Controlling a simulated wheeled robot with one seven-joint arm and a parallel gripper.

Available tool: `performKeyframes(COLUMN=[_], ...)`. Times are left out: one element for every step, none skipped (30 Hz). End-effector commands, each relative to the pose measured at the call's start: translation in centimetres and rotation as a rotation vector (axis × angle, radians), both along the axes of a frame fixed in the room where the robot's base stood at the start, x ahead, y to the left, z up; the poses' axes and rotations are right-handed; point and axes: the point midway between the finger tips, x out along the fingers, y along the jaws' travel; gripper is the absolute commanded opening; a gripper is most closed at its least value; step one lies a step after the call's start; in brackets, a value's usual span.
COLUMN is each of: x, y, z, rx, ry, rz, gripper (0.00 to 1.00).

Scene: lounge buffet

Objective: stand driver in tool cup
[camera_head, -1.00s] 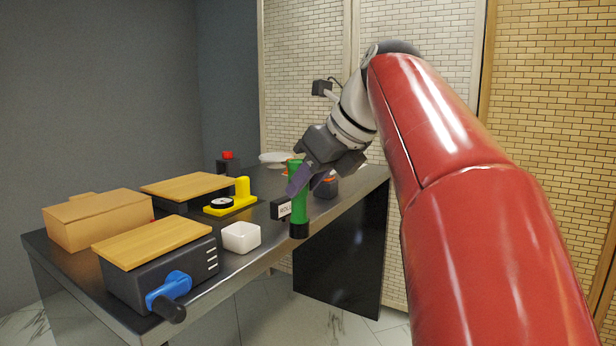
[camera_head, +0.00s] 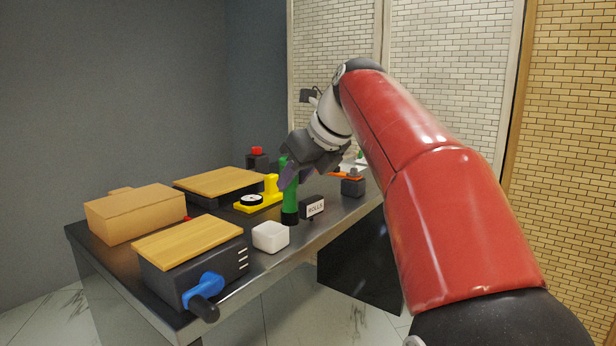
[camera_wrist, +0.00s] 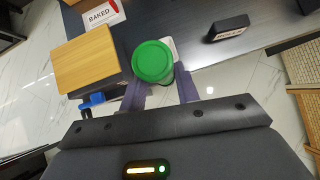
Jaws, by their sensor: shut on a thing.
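My gripper (camera_head: 289,178) is shut on a green cylinder (camera_head: 290,197) with a black lower end. It holds the cylinder upright near the table's front edge. In the wrist view the round green top (camera_wrist: 152,62) stands between the purple fingers (camera_wrist: 160,92). I cannot make out a driver shaft; whether this cylinder is the driver is unclear. I cannot tell whether the black end touches the table.
A black ROLLS sign (camera_head: 313,207) stands close right of the cylinder. A yellow holder (camera_head: 270,190) is behind it. Wood-topped boxes (camera_head: 190,243) and a cardboard box (camera_head: 135,214) fill the left side.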

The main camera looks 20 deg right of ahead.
Motion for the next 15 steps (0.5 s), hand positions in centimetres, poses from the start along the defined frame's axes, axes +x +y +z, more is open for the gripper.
performKeyframes(x=[0.5,0.7,1.1,1.4,1.6,1.9,2.2,2.5,2.8,3.1,3.4,3.7,3.9,4.1,4.4], y=[0.3,0.5,0.6,0.8,0.9,1.1,1.2,1.4,1.6,1.7,1.8,2.0,2.1,2.2,2.4], z=[0.0,0.0,-0.2,-0.2,-0.2,-0.3,-0.3,-0.4,-0.5,-0.5,-0.5,-0.6,-0.7,-0.7,-0.7], rx=[0.001,0.001,0.001,0.000,0.000,0.000,0.001,0.001,0.001,0.000,-0.001,0.000,0.000,0.001,0.001], ry=[-0.002,0.000,0.000,0.001,0.000,-0.001,0.000,0.000,0.000,-0.001,-0.001,0.000,0.000,-0.001,-0.001], rz=[0.003,0.002,0.002,0.003,0.003,0.002,0.002,0.002,0.002,0.002,0.002,0.001,0.001,0.001,0.001], gripper=[0.00,0.00,0.00,0.00,0.00,0.00,0.00,0.00,0.00,0.00,0.00,0.00,0.00,0.00,0.00])
